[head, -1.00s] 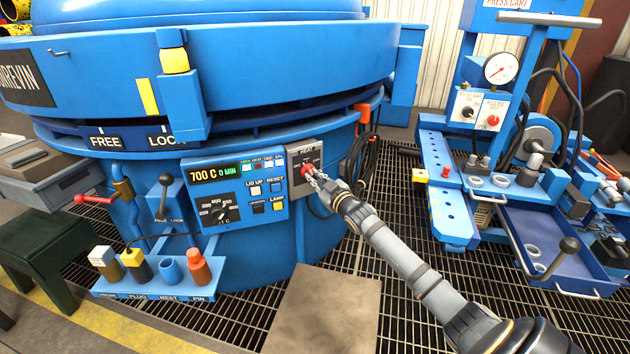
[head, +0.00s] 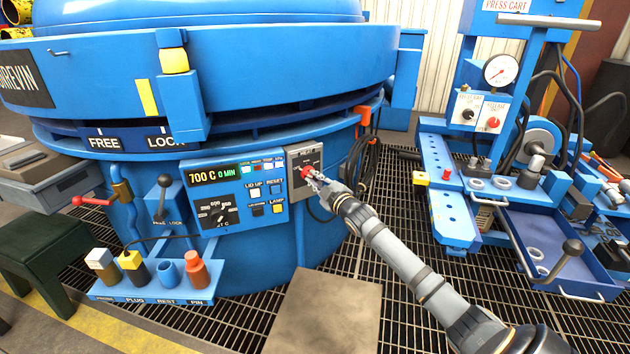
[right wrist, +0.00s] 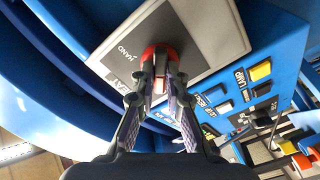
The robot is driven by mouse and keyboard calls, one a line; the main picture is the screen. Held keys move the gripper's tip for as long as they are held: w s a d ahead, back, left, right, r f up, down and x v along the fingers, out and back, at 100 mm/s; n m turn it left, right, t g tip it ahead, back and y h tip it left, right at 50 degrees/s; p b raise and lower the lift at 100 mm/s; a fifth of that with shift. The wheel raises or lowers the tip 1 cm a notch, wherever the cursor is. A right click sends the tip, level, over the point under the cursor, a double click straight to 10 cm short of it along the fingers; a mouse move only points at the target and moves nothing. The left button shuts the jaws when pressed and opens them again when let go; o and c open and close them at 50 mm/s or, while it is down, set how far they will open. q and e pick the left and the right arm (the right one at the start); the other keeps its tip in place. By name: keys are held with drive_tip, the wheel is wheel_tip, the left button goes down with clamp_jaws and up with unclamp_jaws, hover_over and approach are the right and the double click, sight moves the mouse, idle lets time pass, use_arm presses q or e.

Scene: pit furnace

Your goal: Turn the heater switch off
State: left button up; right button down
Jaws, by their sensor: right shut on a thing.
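The heater switch is a red knob (head: 305,171) on a grey plate (head: 304,155) at the right end of the furnace's control panel. The lettering on the plate is too small to read in the head view. My right gripper (head: 313,178) reaches it from the lower right and is shut on the knob. In the right wrist view the gripper (right wrist: 161,88) has both fingers against the red knob (right wrist: 150,53), which they partly cover. A "HAND" label shows beside it on the plate (right wrist: 205,35). My left gripper is not in view.
The control panel (head: 230,222) has a display reading 700 C, a dial and several buttons left of the knob. A tool shelf (head: 150,289) stands out at lower left. The press cart (head: 449,215) stands to the right. Cables hang right of the grey plate.

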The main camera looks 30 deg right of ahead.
drive_tip(key=shift+f, duration=0.1)
drive_tip(key=c, duration=1.4)
unclamp_jaws()
wheel_tip(320, 180, up, 10)
drive_tip(key=shift+r, duration=0.1)
